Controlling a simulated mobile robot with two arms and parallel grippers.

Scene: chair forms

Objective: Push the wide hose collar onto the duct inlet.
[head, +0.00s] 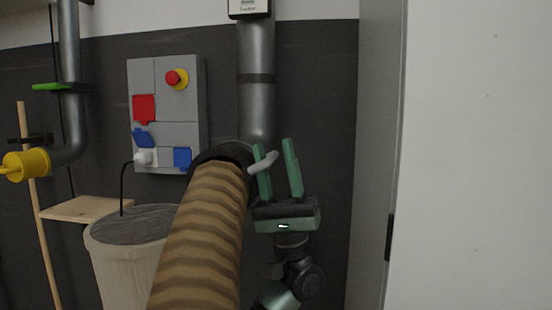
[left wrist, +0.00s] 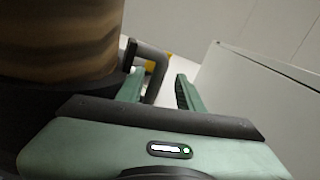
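The tan ribbed hose (head: 200,235) rises from the bottom of the head view to its wide black collar (head: 225,153). A grey handle (head: 263,162) sticks out from the collar's right side. The grey duct (head: 256,110) comes down the wall behind; its lower end is hidden by the collar, so I cannot tell whether they are joined. My left gripper (head: 278,168) is open at the handle. In the left wrist view, the handle (left wrist: 157,72) bends down between the fingers, nearer the left finger, with a gap to the right one. My right gripper is not in view.
A grey switch panel (head: 165,105) is on the wall at left. A bin (head: 120,255) stands left of the hose, near a small wooden shelf (head: 90,207). Another pipe with a yellow cap (head: 28,165) is at far left. A pale cabinet side (head: 470,160) fills the right.

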